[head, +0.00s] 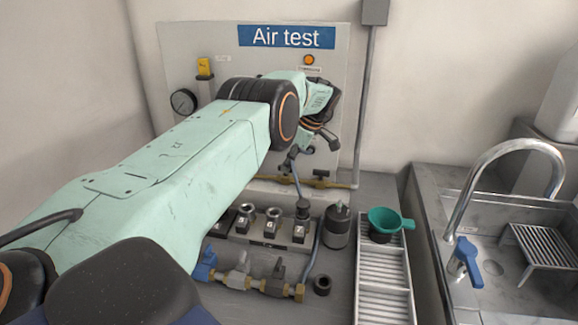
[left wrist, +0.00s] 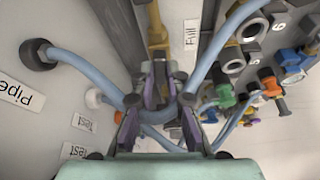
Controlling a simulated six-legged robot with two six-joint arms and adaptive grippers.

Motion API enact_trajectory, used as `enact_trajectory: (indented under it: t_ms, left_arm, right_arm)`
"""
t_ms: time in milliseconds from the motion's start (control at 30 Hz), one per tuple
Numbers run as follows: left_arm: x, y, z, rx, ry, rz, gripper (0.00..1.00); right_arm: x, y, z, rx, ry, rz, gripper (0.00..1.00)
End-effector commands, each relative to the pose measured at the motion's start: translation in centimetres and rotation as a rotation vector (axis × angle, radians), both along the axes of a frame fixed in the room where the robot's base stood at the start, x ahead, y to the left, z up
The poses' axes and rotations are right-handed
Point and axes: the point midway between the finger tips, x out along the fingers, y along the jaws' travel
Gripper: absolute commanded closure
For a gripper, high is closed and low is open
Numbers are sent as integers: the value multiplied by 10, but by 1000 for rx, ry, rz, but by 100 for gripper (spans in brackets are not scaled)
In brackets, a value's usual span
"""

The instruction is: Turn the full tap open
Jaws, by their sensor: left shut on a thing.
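The full tap (left wrist: 158,42) shows in the left wrist view as a brass valve on the wall panel, beside a label reading "Full" (left wrist: 190,40). My left gripper (left wrist: 162,90) has its purple-padded fingers closed around the tap's dark handle end. The exact contact is partly hidden by the fingers and a pale blue hose (left wrist: 85,62) crossing there. In the head view my left gripper (head: 308,150) is at the lower right of the "Air test" panel (head: 215,45), and my arm hides much of the panel. My right gripper is not in view.
A green funnel (head: 391,220) stands at a white rack (head: 383,290). A sink with a tap (head: 490,160) is at right.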

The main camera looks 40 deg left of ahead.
Motion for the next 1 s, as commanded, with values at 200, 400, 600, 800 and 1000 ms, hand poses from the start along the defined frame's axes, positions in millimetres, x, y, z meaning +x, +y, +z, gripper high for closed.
enact_trajectory:
  t_ms: [200,400,600,800,1000]
  left_arm:
    - [1,0,2,1,-3,1,100]
    - [1,0,2,2,-4,0,83]
    - [1,0,1,1,-2,0,66]
    - [0,0,1,0,0,1,64]
    - [2,-2,7,0,-2,1,64]
  right_arm:
    - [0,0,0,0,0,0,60]
    - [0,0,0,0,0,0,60]
    - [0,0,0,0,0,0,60]
    - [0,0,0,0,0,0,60]
    - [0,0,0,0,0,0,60]
